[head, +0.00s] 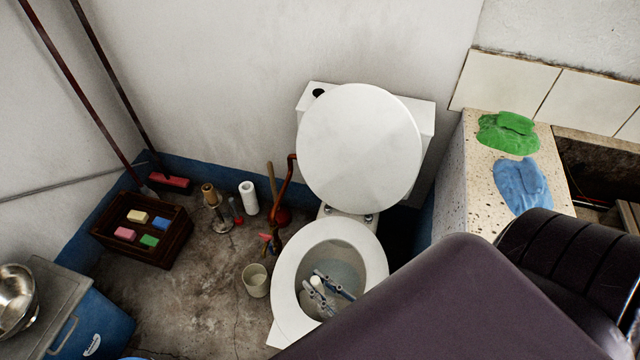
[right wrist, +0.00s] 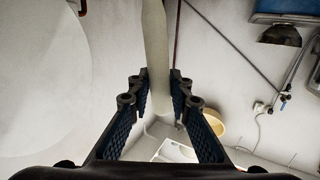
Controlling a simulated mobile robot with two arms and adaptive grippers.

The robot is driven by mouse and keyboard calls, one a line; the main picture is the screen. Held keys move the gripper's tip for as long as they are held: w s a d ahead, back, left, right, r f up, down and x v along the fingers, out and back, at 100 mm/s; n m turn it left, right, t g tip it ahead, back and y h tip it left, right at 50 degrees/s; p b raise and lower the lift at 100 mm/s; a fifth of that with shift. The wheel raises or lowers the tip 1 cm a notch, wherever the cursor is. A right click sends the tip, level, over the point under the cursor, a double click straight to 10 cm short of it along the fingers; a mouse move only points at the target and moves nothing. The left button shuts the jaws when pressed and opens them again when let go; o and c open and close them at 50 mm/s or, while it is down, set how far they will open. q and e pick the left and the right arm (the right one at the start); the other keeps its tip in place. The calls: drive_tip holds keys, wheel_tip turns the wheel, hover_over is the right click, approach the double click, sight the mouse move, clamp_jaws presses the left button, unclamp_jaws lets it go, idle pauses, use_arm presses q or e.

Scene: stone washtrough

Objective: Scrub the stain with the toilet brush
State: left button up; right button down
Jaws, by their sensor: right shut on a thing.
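The toilet (head: 284,272) stands with its lid (head: 360,143) raised and its bowl open. My right gripper (head: 332,288) is over the bowl, shut on the pale handle of the toilet brush (head: 316,284). In the right wrist view the handle (right wrist: 156,50) runs between the two fingers of the gripper (right wrist: 160,95). The brush head is hidden from both views. I cannot make out the stain; the gripper and my arm cover part of the bowl. My left gripper is not in view.
A pale cup (head: 255,281) stands on the floor left of the toilet. A wooden crate (head: 140,253) with several coloured sponges, a paper roll (head: 249,198) and a plunger are behind it. A blue cooler (head: 104,328) is at lower left. A stone ledge (head: 480,180) with cloths borders the right.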

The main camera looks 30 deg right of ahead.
drive_tip(key=shift+a+f, duration=0.15)
drive_tip(key=shift+a, duration=1.05)
drive_tip(key=shift+a+f, duration=0.1)
drive_tip(key=shift+a, duration=1.1)
drive_tip(key=shift+w, duration=0.1)
drive_tip(key=shift+w+d, duration=0.35)
drive_tip(key=shift+w, duration=0.45)
drive_tip(key=shift+w+d, duration=0.35)
drive_tip(key=shift+w, duration=0.45)
drive_tip(key=shift+d, duration=0.2)
drive_tip(key=shift+w+d, duration=0.3)
drive_tip(key=shift+d, duration=0.45)
drive_tip(key=shift+w+d, duration=0.25)
drive_tip(key=shift+d, duration=0.5)
drive_tip(key=shift+s, duration=0.15)
drive_tip(key=shift+s+a, duration=0.2)
drive_tip(key=shift+s, duration=0.35)
drive_tip(key=shift+s+a, duration=0.15)
drive_tip(key=shift+s, duration=0.35)
drive_tip(key=shift+s+d, duration=0.1)
drive_tip(key=shift+d, duration=0.05)
